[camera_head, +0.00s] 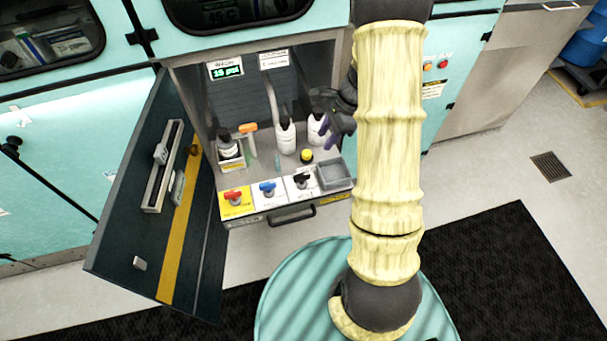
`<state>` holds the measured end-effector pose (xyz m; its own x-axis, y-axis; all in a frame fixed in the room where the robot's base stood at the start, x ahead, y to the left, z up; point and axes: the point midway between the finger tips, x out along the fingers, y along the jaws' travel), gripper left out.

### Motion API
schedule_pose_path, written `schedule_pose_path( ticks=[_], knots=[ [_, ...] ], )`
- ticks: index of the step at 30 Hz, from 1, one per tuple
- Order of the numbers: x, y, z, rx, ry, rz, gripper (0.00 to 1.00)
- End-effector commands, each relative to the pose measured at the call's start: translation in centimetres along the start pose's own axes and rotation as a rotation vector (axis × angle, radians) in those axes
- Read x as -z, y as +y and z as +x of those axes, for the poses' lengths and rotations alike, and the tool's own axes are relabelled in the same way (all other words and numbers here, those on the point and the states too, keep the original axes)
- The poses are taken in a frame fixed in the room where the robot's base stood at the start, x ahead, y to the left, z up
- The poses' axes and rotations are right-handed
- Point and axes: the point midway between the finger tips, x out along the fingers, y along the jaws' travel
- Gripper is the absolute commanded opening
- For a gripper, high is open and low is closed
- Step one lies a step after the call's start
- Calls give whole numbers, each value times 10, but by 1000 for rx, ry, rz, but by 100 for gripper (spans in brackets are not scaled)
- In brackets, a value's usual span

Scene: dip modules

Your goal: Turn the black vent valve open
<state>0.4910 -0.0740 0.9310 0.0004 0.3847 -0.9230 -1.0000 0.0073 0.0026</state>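The black vent valve (302,181) sits on a white label plate at the front of the open cabinet, the rightmost of three small valves in a row. Its handle is small in view, and I cannot tell its exact angle. My gripper (334,128) is inside the cabinet opening, above and to the right of the black valve, near the white bottles and apart from the valve. Its dark, purplish fingers are partly hidden by my sleeved arm, and I cannot tell whether they are open.
A red valve (235,197) on a yellow plate and a blue valve (267,188) stand left of the black one. A grey tray (335,176) is to its right. White bottles (286,136) stand behind. The cabinet door (150,215) hangs open at left. A drawer handle (291,214) sits below.

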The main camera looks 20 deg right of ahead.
Motion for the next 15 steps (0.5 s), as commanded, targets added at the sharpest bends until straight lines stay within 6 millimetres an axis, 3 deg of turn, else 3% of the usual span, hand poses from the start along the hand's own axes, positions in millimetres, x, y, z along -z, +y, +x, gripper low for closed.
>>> schedule_pose_path(
  ticks=[8, 15],
  knots=[
    [-1, 1, 0, -1, 1, -5, 36],
    [-1, 1, 21, -4, -1, -6, 36]
  ],
)
